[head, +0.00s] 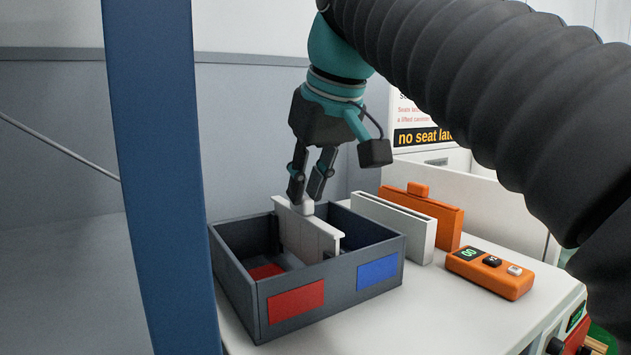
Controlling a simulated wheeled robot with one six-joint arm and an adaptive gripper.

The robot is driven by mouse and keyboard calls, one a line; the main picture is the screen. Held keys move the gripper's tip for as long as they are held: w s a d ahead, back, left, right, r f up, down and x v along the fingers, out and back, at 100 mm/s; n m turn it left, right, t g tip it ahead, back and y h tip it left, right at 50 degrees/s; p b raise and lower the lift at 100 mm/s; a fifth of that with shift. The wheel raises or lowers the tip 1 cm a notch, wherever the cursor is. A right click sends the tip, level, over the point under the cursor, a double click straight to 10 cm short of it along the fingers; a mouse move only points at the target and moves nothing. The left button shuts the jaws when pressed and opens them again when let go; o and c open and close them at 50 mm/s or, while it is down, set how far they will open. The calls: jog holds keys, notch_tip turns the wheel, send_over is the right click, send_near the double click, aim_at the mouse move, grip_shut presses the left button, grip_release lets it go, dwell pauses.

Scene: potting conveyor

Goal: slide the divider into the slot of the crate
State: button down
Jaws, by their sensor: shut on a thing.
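My gripper (308,201) points down over the dark grey crate (330,285) and is shut on the tab at the top of the white divider (308,236). The divider stands upright across the middle of the crate, with its lower part inside the walls and its top edge above the rim. The crate's near side carries a red patch (296,301) on the left and a blue patch (377,273) on the right. A red patch also shows on the floor inside the left part. The slot and the divider's bottom edge are hidden, so I cannot tell how deep it sits.
Right of the crate stand a white slotted holder (394,224) and an orange panel with a tab (440,217). An orange box with a display and buttons (491,271) lies on the white table (445,305). A blue post (160,180) rises at the left.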

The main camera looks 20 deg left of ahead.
jog(key=shift+f+b, duration=0.75)
jog(key=shift+f, duration=0.3)
jog(key=c, duration=1)
grip_release()
jog(key=shift+v, duration=3.75)
